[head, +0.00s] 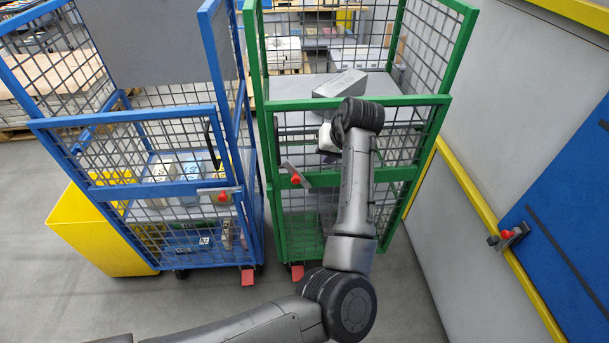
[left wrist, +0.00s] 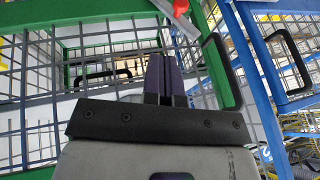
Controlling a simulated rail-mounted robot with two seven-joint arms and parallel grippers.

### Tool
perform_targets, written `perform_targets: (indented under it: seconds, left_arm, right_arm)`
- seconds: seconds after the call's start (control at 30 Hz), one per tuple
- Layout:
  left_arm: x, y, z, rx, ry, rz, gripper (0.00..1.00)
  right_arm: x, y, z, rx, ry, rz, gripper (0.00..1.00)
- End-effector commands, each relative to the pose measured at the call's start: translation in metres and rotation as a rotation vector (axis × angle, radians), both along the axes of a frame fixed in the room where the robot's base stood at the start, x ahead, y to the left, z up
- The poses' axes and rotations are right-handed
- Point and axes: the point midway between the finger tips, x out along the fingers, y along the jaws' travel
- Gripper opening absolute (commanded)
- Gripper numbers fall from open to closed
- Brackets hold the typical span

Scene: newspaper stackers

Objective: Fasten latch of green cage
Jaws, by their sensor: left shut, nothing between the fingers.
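The green cage (head: 439,125) stands at the middle of the head view, its half-height front door appearing in line with the frame. Its latch (head: 295,178) is a grey bar with a red knob near the left post, and the bar slants down to the right. The latch's red knob (left wrist: 180,7) also shows at the top of the left wrist view. My left gripper (head: 326,143) is at the cage front, right of and above the latch, partly hidden by my wrist. In the left wrist view its fingers (left wrist: 164,76) are together and empty, apart from the knob. My right gripper is out of view.
A blue cage (head: 130,118) stands close on the left, its red-knobbed latch (head: 222,195) bar nearly level. A grey wall panel with a yellow rail (head: 480,215) bounds the right. Floor is clear in front.

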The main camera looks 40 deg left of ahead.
Motion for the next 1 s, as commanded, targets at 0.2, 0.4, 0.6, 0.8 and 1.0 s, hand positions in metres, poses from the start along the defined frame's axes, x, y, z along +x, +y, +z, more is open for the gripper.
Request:
perform_targets:
  seconds: [0.2,0.4,0.6,0.8,1.0]
  left_arm:
    - [0.001,0.003,-0.008,0.000,0.000,0.000,0.00]
    - [0.003,0.017,-0.037,-0.001,0.001,0.000,0.00]
    - [0.007,0.034,-0.071,-0.001,0.001,-0.001,0.00]
    - [0.006,0.050,-0.098,0.000,-0.002,0.001,0.00]
    - [-0.003,0.064,-0.109,-0.002,-0.002,0.002,0.00]
  right_arm:
    - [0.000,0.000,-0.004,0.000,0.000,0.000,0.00]
    - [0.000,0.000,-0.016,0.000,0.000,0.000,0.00]
    - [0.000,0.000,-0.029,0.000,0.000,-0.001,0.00]
    - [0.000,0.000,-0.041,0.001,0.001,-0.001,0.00]
    - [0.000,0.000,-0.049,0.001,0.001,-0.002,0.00]
